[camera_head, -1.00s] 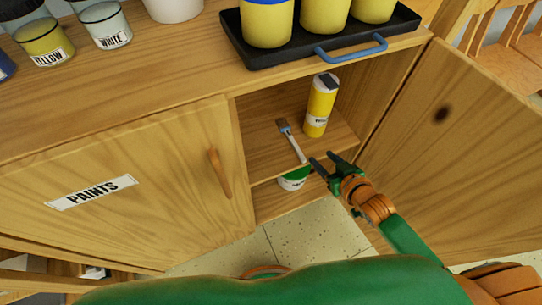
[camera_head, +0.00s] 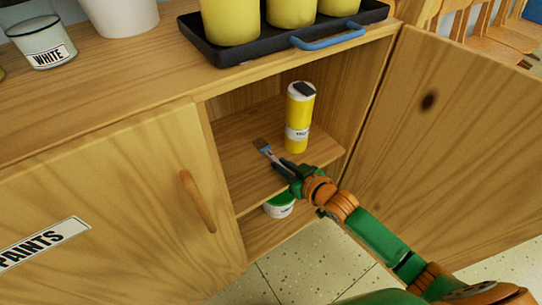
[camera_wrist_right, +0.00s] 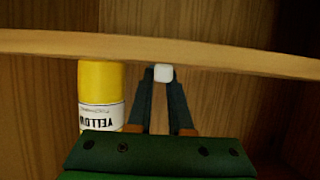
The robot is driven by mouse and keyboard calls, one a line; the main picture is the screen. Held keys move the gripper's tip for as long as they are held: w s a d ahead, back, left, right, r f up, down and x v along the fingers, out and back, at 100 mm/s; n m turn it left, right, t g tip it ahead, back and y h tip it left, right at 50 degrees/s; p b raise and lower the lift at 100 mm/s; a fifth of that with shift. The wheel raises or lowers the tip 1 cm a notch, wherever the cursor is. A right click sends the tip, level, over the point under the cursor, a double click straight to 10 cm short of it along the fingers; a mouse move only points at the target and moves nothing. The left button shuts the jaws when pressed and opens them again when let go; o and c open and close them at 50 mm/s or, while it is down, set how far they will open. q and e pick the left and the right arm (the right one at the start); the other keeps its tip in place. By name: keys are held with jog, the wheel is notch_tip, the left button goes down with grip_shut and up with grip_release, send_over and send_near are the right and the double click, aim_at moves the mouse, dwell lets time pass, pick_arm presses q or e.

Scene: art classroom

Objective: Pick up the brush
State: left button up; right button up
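The brush (camera_head: 268,152) lies on the cabinet's inner shelf, with brown bristles and a pale handle. Its bristle end points to the back left. My right gripper (camera_head: 279,166) is at the handle, its fingers hiding part of it. In the right wrist view, a small whitish block (camera_wrist_right: 163,73), seemingly the handle's end, sits between the dark fingertips (camera_wrist_right: 162,80). I cannot tell whether the fingers press on it. My left gripper is not in view.
A yellow bottle (camera_head: 298,120) stands on the shelf (camera_head: 240,150) just behind my right gripper. A green-and-white tub (camera_head: 280,206) is below. The open cabinet door (camera_head: 440,150) is on the right, a closed door (camera_head: 120,190) on the left. A black tray (camera_head: 200,42) holds yellow containers above.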

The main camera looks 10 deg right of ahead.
grip_shut()
jog(key=shift+r, duration=0.1)
